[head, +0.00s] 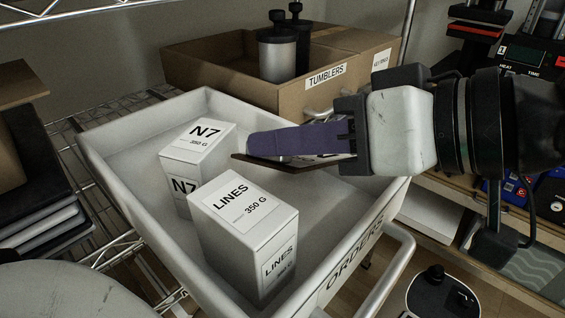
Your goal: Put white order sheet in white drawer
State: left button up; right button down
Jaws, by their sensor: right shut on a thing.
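The white drawer (120,165) is pulled open, with "ORDERS" lettered on its front and a white bar handle. My right gripper (268,143), with purple fingers, comes in from the right above the drawer. It is shut on a thin flat sheet (290,162) with a dark brown edge. Only a strip of the sheet shows under the fingers, with a bit of white and dark print near the palm. The sheet is above the drawer's inside, roughly level. I cannot see its whole face. My left gripper is out of view.
Two white boxes stand in the drawer: an "N7" box (198,150) at the back left and a "LINES" box (243,238) in front. Free floor shows at the drawer's right side. A cardboard "TUMBLERS" box (220,78) stands behind. Machines stand at the right.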

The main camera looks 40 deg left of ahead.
jog(key=shift+f, duration=1.5)
jog(key=shift+f, duration=0.1)
jog(key=c, duration=1.7)
grip_release()
jog(key=shift+c, duration=0.2)
jog(key=shift+r, duration=0.2)
jog(key=v, duration=1.2)
jog(key=shift+f, duration=0.1)
